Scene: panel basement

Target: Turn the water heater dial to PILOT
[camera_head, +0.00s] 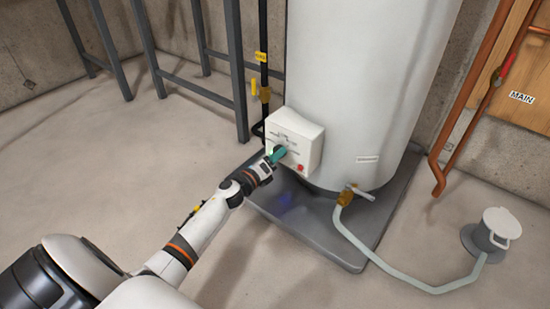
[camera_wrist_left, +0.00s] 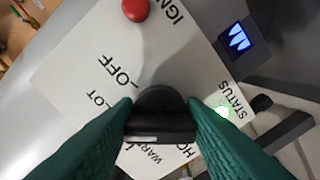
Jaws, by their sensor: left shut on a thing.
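The white water heater (camera_head: 365,80) stands on a grey pan, with a white control box (camera_head: 296,135) low on its front left. In the left wrist view the box's white panel (camera_wrist_left: 75,75) carries the words OFF, a partly covered "LOT", WARM, a partly hidden "HO" and STATUS. My left gripper (camera_head: 277,154) reaches the box from the lower left. In the left wrist view its green fingers (camera_wrist_left: 162,128) are shut on the black dial (camera_wrist_left: 160,108), one on each side. The dial's white mark is not clearly seen against a label. My right gripper is not in view.
A red button (camera_wrist_left: 135,9) and a lit green status light (camera_wrist_left: 222,112) are on the panel. A drain valve (camera_head: 347,196) with a pale hose leads to a floor drain (camera_head: 492,232). Grey metal legs (camera_head: 238,70) stand left of the heater. The floor at left is clear.

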